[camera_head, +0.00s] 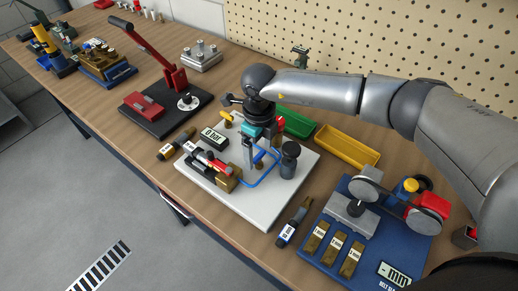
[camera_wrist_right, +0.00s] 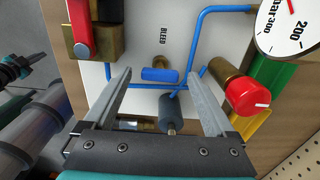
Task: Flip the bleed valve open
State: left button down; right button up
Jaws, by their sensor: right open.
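The bleed valve shows in the right wrist view as a short blue handle (camera_wrist_right: 160,75) on a brass body, below the printed BLEED label (camera_wrist_right: 163,36). The handle lies crosswise, roughly parallel to the blue tube just beneath it. My right gripper (camera_wrist_right: 160,73) is open, with one finger on each side of the handle and visible gaps on both sides. In the head view my right gripper (camera_head: 256,164) points down over the white board (camera_head: 268,214) and mostly hides the valve. A dark, teal-edged part at the wrist view's left edge looks like my left gripper (camera_wrist_right: 14,68); its jaws are unclear.
Near the fingers are a red knob (camera_wrist_right: 247,95), a dark cylinder (camera_wrist_right: 172,112), a red-handled brass valve (camera_wrist_right: 81,32) and a pressure gauge (camera_wrist_right: 290,25). Green (camera_head: 298,124) and yellow (camera_head: 347,147) bins stand behind the board. A blue base (camera_head: 408,242) stands to its right.

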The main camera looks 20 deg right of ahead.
aim_at(259, 155)
notch_tip(259, 155, up, 15)
jog(key=shift+r, duration=0.15)
dwell(0.7)
